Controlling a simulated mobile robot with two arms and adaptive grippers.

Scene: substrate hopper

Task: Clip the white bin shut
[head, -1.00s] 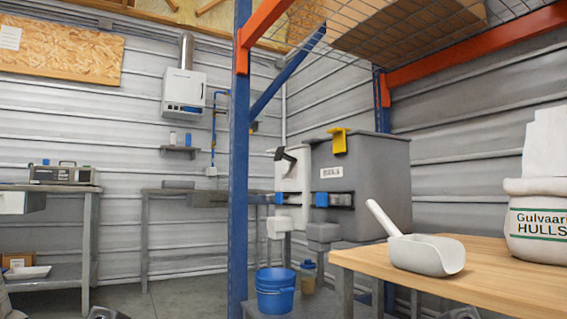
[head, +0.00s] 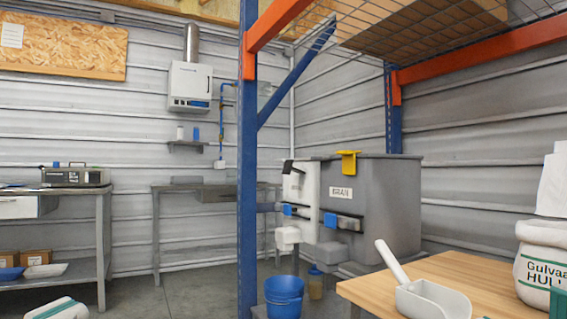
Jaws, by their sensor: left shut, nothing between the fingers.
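My right gripper is out of view.
A wooden table (head: 470,275) with a white scoop (head: 430,298) and a hulls sack (head: 541,262) is at right. A blue bucket (head: 284,296) stands below the bins. Floor at left centre is clear.

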